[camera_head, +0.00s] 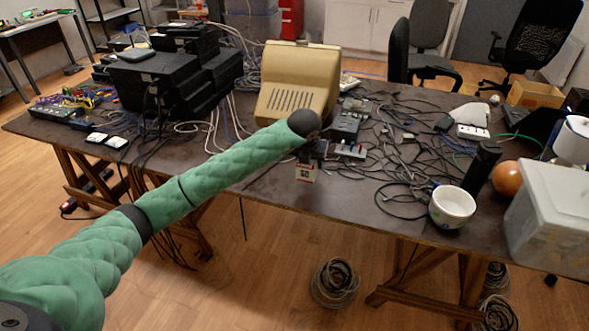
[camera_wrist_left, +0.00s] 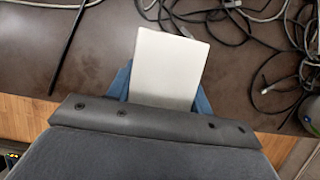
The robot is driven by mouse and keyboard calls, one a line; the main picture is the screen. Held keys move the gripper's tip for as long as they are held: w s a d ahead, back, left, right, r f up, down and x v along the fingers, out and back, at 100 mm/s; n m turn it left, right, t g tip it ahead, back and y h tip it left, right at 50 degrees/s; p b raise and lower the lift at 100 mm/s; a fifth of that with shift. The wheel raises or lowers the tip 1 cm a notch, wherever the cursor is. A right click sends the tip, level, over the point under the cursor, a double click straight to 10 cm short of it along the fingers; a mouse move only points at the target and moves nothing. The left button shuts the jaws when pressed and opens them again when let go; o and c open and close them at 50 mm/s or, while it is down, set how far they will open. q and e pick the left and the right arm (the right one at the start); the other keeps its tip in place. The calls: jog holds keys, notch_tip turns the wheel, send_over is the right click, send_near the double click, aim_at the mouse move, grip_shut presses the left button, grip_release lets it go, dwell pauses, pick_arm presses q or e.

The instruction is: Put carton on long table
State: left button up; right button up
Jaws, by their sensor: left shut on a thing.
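My left arm reaches in from the left in the head view. Its gripper (camera_head: 313,152) is shut on a small white carton (camera_head: 306,172) with red and dark print. In the left wrist view the carton (camera_wrist_left: 168,65) shows a plain white face between the two blue fingers of my left gripper (camera_wrist_left: 163,88). The carton appears over the front part of the long table (camera_head: 345,198), which has a dark brown top. I cannot tell whether the carton touches the tabletop. My right gripper is not in view.
A beige monitor (camera_head: 298,80) stands behind the gripper. Tangled cables (camera_head: 405,150) cover the table's middle right. A white bowl (camera_head: 452,206), a dark cylinder (camera_head: 482,168), an orange ball (camera_head: 507,178) and a plastic bin (camera_head: 553,225) stand at right. The front strip around the carton is mostly bare.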

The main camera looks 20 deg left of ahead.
pick_arm(q)
jog(key=a+f, duration=0.1)
jog(key=s+a, duration=0.1)
jog(key=a, duration=0.1)
jog(key=a+f+p, duration=0.1)
jog(key=shift+s+a+f, duration=0.15)
jog(key=shift+f, duration=0.2)
notch_tip(320, 180, down, 4)
jog(key=shift+r+p, duration=0.25)
jog(key=shift+p, duration=0.5)
jog(key=shift+f, duration=0.25)
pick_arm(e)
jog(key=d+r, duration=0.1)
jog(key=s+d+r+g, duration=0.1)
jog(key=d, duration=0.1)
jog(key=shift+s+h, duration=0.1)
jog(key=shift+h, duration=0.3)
pick_arm(q)
jog(key=shift+f, duration=0.2)
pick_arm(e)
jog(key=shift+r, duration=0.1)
pick_arm(q)
jog(key=o, duration=1)
jog(key=shift+r, duration=0.1)
jog(key=shift+o, duration=0.4)
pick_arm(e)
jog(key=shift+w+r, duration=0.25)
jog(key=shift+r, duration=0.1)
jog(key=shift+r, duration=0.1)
